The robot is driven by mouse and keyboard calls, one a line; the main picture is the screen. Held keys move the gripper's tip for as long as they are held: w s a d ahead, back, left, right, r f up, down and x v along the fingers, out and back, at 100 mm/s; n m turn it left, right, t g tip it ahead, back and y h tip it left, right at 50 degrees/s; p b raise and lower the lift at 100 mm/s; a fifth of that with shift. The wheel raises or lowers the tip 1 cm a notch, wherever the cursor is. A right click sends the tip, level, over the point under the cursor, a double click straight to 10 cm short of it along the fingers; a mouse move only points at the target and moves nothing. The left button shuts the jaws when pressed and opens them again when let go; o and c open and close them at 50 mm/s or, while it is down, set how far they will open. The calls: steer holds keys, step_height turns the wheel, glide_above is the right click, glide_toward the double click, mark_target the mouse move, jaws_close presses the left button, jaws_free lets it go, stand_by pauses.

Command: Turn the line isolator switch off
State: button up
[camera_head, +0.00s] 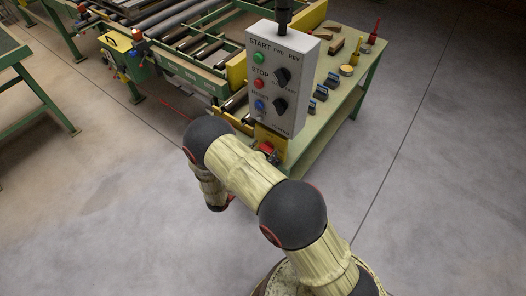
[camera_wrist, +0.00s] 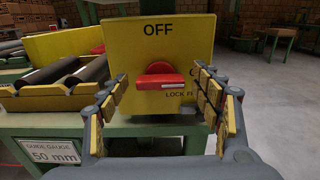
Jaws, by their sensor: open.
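The line isolator switch is a yellow box (camera_wrist: 190,40) with a red rotary handle (camera_wrist: 160,80) on its front. OFF is printed at the top of the box. The handle lies horizontal, its grip pointing right towards a label mostly hidden by my right finger. A LOCK label sits below right. My gripper (camera_wrist: 161,75) is open, with one finger on each side of the handle, nearer the camera and apparently apart from it. In the head view the yellow box (camera_head: 270,137) is partly behind my arm, at the green table's near corner; my gripper is hidden there.
A grey control box (camera_head: 288,75) with buttons and knobs hangs above the isolator. A green table (camera_head: 335,110) carries small blocks and tools. A roller conveyor (camera_head: 190,45) runs behind left. The floor around is clear.

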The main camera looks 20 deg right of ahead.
steer(key=shift+c, duration=1.3)
steer(key=c, duration=0.9)
